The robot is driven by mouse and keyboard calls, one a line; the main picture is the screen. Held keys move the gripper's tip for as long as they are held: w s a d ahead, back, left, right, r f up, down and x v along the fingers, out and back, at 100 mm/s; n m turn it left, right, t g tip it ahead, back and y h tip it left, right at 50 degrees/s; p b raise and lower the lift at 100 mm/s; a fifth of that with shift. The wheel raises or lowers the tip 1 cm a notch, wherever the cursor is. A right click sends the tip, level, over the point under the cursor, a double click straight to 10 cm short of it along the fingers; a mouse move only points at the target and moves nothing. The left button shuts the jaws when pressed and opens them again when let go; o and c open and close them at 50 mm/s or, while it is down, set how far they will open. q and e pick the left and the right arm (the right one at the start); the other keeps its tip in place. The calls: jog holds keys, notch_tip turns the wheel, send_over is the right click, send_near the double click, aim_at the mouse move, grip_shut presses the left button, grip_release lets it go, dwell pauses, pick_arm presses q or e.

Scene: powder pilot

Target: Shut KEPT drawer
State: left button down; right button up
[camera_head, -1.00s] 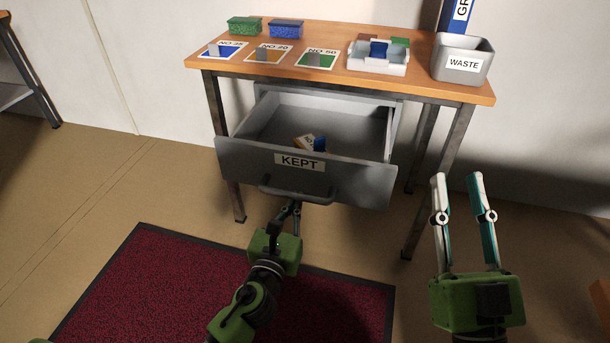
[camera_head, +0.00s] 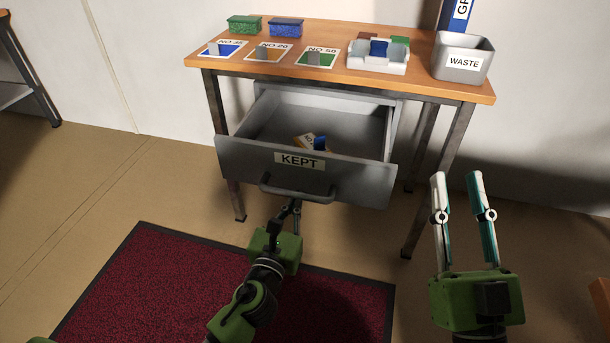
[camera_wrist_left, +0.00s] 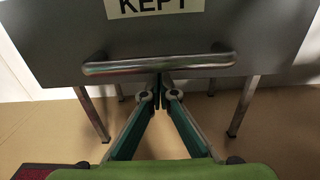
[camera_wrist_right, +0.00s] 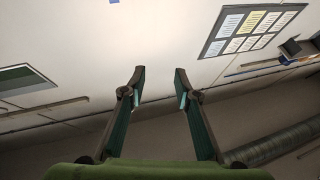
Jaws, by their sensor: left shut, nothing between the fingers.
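The grey KEPT drawer (camera_head: 240,157) stands pulled out below the wooden table, with a few small items (camera_head: 310,142) inside, one white and orange and one blue. Its bar handle (camera_head: 298,195) runs across the lower front and also shows in the left wrist view (camera_wrist_left: 158,65). My left gripper (camera_head: 292,204) is shut and empty at the handle, its fingertips just below or behind the bar; I cannot tell whether they touch it. In the left wrist view the fingertips (camera_wrist_left: 159,88) meet under the bar. My right gripper (camera_head: 458,178) is open and empty, right of the drawer.
On the table (camera_head: 225,66) stand a green box (camera_head: 245,25), a blue box (camera_head: 286,28), several numbered cards, a white tray (camera_head: 362,64) and a grey WASTE bin (camera_head: 463,80). A dark red mat (camera_head: 150,285) lies on the floor in front. Table legs flank the drawer.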

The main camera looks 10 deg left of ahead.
pick_arm(q)
jog(key=shift+w, duration=0.35)
pick_arm(e)
jog(key=shift+w+f, duration=0.15)
jog(key=shift+f, duration=0.05)
pick_arm(q)
jog(key=shift+w, duration=0.65)
pick_arm(e)
jog(key=shift+w+f+g, duration=0.35)
jog(key=shift+f+g, duration=0.25)
jog(key=shift+f, duration=0.15)
pick_arm(q)
jog(key=shift+w, duration=0.1)
